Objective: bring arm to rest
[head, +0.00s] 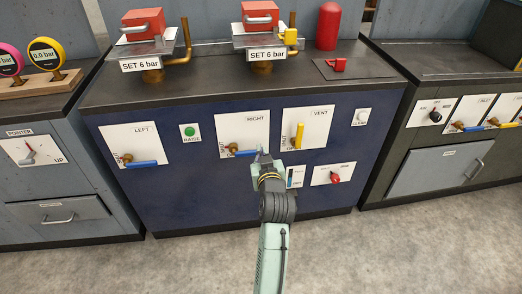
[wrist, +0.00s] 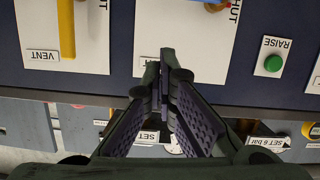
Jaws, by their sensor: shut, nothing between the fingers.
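My arm reaches up from the bottom of the head view to the front of the blue cabinet. My gripper (head: 261,157) is just below and beside the blue handle (head: 241,154) of the RIGHT valve panel (head: 243,128). Whether it touches the handle cannot be told. In the wrist view, which is upside down, the two fingers of my gripper (wrist: 164,66) meet at their tips, with nothing between them. The blue handle does not show clearly there.
The blue cabinet (head: 210,192) also carries the LEFT panel (head: 134,142), the VENT panel with a yellow handle (head: 299,136), a green RAISE button (head: 190,132) and a red knob (head: 335,177). A red cylinder (head: 328,26) stands on top. Open floor (head: 180,265) lies in front.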

